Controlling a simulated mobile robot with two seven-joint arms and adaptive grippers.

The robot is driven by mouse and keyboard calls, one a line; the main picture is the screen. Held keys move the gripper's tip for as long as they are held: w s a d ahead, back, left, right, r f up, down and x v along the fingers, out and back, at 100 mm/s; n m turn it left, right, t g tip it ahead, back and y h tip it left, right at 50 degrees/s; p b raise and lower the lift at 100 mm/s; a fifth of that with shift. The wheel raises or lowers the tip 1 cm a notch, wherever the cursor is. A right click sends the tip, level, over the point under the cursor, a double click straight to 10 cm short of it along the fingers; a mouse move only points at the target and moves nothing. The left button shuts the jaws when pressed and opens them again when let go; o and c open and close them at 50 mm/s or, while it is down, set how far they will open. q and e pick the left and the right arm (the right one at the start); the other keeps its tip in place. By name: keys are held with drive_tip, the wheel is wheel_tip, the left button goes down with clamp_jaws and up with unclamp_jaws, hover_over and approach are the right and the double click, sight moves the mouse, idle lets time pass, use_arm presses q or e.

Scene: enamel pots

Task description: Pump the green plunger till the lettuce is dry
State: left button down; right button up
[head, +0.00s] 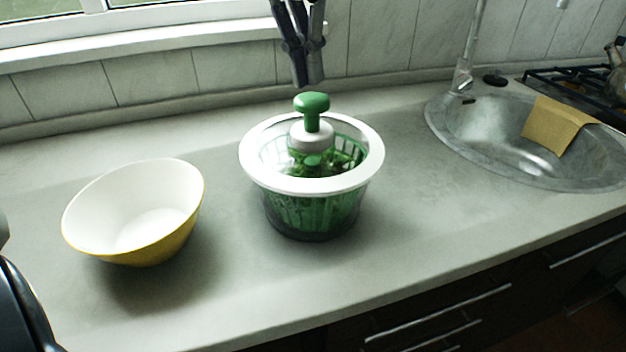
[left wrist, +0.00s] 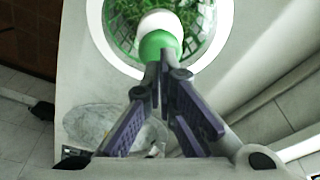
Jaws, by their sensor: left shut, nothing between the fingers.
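The salad spinner (head: 312,185) stands on the counter, with a white rim, a clear bowl and a green basket of lettuce (head: 345,160). Its green plunger (head: 311,104) stands up from the white hub in the middle. My left gripper (head: 309,82) hangs just above the plunger, fingers pointing down, shut and empty. In the left wrist view the closed fingertips (left wrist: 166,68) overlap the green knob (left wrist: 158,44); whether they touch it I cannot tell. The lettuce (left wrist: 125,20) shows through the lid there. My right gripper is not in view.
A white and yellow bowl (head: 135,212) stands left of the spinner. A round steel sink (head: 480,135) with a yellow cloth (head: 556,125) over its edge is at the right, with a stove (head: 590,85) behind. The counter in front of the spinner is clear.

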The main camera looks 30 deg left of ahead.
sight(310, 98)
use_arm(q)
drive_tip(key=shift+f, duration=0.1)
idle(0.3)
drive_tip(key=shift+f+p, duration=0.4)
drive_tip(key=shift+f, duration=0.15)
idle(0.5)
drive_tip(key=shift+f, duration=1.7)
drive_tip(key=shift+r, duration=1.7)
